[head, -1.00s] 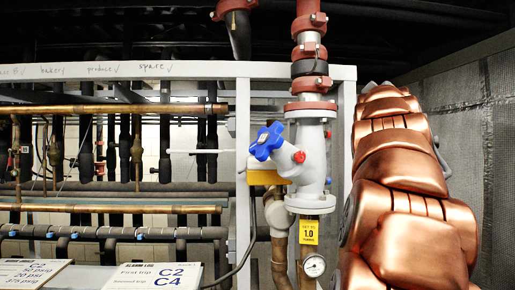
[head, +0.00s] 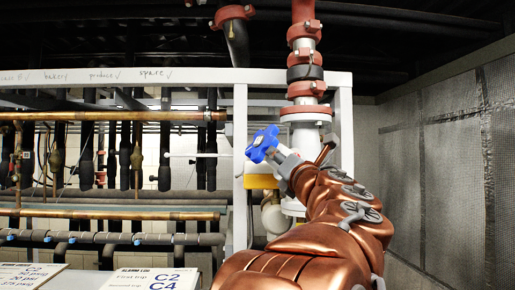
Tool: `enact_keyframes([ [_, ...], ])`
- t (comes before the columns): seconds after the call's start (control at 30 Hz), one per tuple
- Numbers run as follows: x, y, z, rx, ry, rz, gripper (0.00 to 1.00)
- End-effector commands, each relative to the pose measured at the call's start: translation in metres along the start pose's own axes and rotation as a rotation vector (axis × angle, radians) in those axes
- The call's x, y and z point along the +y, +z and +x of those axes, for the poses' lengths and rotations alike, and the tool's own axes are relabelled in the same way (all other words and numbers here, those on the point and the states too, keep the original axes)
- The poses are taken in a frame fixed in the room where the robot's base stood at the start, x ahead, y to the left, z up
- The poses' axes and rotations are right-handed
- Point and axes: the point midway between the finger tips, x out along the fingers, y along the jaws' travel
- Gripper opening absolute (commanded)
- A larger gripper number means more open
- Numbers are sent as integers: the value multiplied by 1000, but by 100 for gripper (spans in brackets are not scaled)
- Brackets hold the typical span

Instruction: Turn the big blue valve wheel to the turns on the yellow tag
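The big blue valve wheel (head: 263,144) sits on the left side of the white valve body (head: 306,136), in the middle of the head view. My copper-coloured arm reaches up from the bottom, and its end covers much of the valve. My gripper (head: 289,163) is at the right side of the wheel, close to its hub. Its fingers are small and partly hidden, so I cannot tell whether they are open, shut or touching the wheel.
A red-flanged pipe (head: 305,60) rises above the valve. A white frame post (head: 240,165) stands just left of the wheel. Copper and dark pipes run behind, at left. White log cards (head: 150,280) lie at the lower left. A grey panelled wall (head: 450,170) is at right.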

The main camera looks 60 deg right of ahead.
Motion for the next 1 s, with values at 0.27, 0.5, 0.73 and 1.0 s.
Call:
enact_keyframes([
  [0.27, 0, -2, 30, 9, 2, 2, 33],
  [0.5, 2, 0, 67, 5, 2, 0, 33],
  [0.73, 2, 0, 99, 4, 4, 0, 33],
  [1.0, -1, -1, 117, 3, -1, 1, 33],
])
